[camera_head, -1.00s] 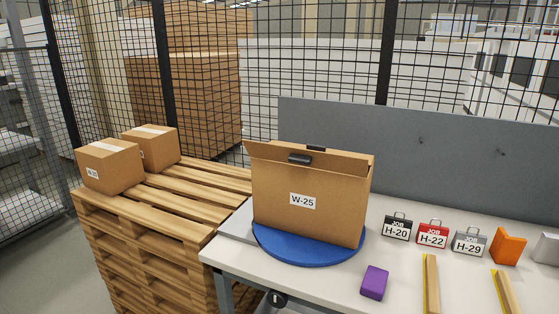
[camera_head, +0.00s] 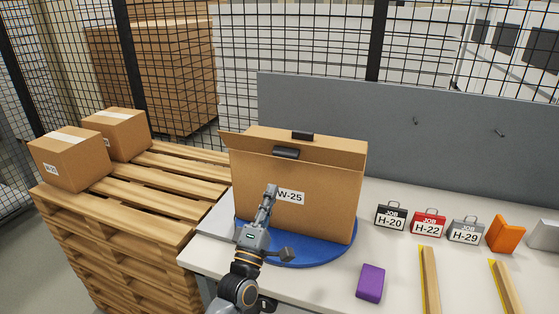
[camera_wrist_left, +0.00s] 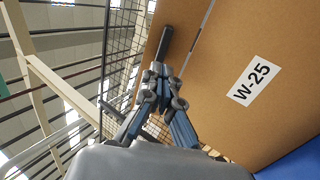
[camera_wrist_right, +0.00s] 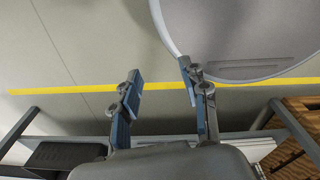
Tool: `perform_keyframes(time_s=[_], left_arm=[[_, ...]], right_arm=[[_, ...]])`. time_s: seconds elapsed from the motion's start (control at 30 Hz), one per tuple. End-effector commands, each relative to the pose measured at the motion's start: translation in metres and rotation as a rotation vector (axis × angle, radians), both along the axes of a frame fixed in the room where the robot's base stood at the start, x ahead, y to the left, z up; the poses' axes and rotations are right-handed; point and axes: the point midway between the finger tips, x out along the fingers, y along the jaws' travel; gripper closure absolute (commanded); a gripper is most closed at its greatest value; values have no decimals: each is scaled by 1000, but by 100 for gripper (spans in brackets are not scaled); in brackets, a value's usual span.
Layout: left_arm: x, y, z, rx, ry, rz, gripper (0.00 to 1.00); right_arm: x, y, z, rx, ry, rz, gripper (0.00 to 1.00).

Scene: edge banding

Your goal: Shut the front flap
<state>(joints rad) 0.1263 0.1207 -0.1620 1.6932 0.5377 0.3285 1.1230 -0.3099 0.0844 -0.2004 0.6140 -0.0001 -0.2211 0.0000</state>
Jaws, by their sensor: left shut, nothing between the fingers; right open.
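The W-25 carton (camera_head: 300,195) stands upright on a blue turntable (camera_head: 318,255) on the bench. Its front flap (camera_head: 325,162) runs along the front top edge and leans outward, with a dark tab (camera_head: 286,152) on it. Another dark tab (camera_head: 302,135) shows behind it at the top. My left gripper (camera_head: 271,188) is shut and empty in front of the carton's face, below the tab. In the left wrist view its fingertips (camera_wrist_left: 164,72) point toward the flap's dark tab (camera_wrist_left: 165,42); contact cannot be told. My right gripper (camera_wrist_right: 160,85) is open and empty, away from the carton.
A purple block (camera_head: 371,284) lies at the bench front. Job tags such as the black H-20 (camera_head: 391,215), an orange piece (camera_head: 505,234) and yellow-edged strips (camera_head: 430,280) lie to the right. A pallet stack (camera_head: 110,235) with two cartons stands left.

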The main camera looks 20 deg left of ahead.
Motion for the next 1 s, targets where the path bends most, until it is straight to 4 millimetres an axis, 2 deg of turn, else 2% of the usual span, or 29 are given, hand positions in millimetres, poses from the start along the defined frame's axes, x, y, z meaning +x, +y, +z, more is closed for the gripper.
perform_keyframes(time_s=[0.03,0.2,0.4,0.6,1.0], left_arm=[[11,-1,11,0,-1,0,100],[41,-2,28,1,1,-1,100],[64,-3,39,1,2,0,100],[72,-3,41,1,2,0,100],[73,-3,41,2,7,0,100]], right_arm=[[1,-1,9,-1,0,0,55],[7,0,21,0,-9,0,55],[15,1,33,2,-22,-1,55],[14,4,35,6,-21,-2,55],[13,9,35,12,-19,-4,55]])
